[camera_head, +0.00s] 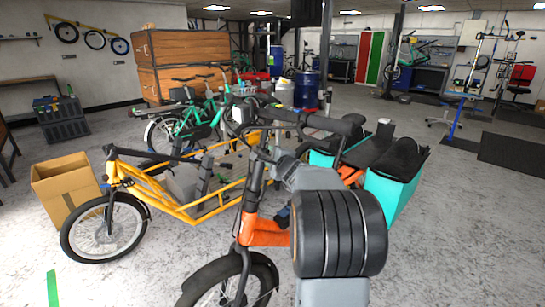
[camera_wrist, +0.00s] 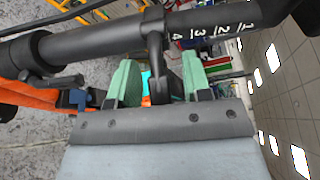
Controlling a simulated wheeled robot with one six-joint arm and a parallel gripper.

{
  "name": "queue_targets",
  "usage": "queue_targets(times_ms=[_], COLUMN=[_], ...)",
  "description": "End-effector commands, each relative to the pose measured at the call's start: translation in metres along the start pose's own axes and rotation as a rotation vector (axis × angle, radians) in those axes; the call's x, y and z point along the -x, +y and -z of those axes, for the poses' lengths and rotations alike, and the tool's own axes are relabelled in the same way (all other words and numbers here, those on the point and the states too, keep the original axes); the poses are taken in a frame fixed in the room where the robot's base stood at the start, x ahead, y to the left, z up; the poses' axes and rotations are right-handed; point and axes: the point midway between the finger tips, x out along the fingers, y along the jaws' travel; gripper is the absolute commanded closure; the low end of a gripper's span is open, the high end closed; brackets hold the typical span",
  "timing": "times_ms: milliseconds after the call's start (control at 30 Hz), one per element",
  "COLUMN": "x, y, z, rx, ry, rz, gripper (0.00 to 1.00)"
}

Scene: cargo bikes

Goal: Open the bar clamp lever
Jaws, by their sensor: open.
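In the wrist view, a thick dark tube with white numbers (camera_wrist: 225,26) runs across the top. A dark clamp collar sits on it, and a narrow dark lever (camera_wrist: 155,62) hangs from it between the fingers of my gripper (camera_wrist: 160,82). This looks like the bar clamp lever. The two green finger pads stand apart on either side of it, with gaps visible. In the head view, the orange bike (camera_head: 262,232) stands in front of me with its dark handlebar (camera_head: 305,121). My arm hides the lever and the gripper's fingertips there.
A yellow cargo bike (camera_head: 178,207) stands left of the orange bike, with a cardboard box (camera_head: 66,188) beside it. A teal pannier box (camera_head: 388,198) lies close to my arm on the right.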

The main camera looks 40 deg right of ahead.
Motion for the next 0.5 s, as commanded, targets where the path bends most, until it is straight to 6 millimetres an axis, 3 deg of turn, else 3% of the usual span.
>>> queue_targets(times_ms=[400,500], x=[-0.0058,-0.0057], y=[0.0001,0.0001], z=[0.0001,0.0001], rx=[0.0,0.0], ry=[0.001,0.0], rz=[0.0,0.0], gripper=[0.55,0.64])
